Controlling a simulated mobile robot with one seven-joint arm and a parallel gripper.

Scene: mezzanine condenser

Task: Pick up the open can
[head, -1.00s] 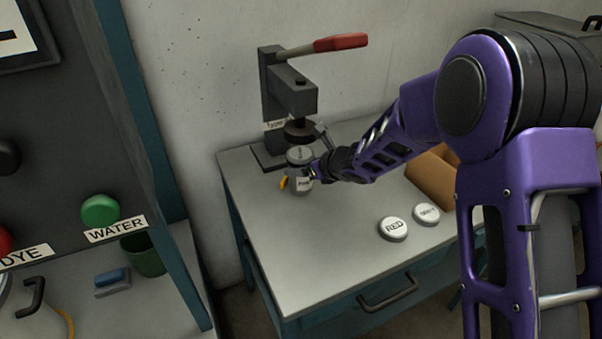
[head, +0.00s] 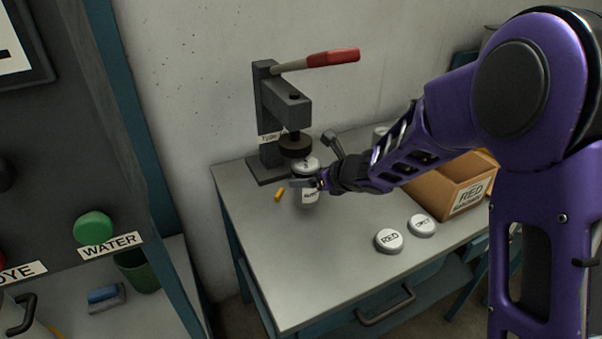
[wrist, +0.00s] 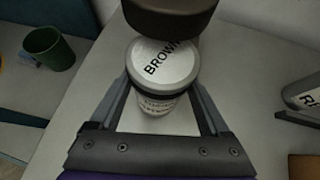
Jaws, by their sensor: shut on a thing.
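A can (wrist: 158,104) stands between my fingers, with small print on its side. It carries a white lid or top (wrist: 165,62) reading BROWN, with a dark band below it, so I see no open mouth. My gripper (wrist: 160,98) is shut on it from both sides in the wrist view. In the head view the can (head: 310,194) is partly hidden by my gripper (head: 308,183), and its white top (head: 307,165) shows just in front of the press. Whether its bottom touches the table I cannot tell.
A dark press (head: 290,103) with a red-handled lever stands right behind the can, its round head (head: 296,146) close to the lid. Two white lids, one reading RED (head: 389,240), lie on the table. A cardboard box (head: 428,188) is at right. A small orange piece (head: 279,195) lies left.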

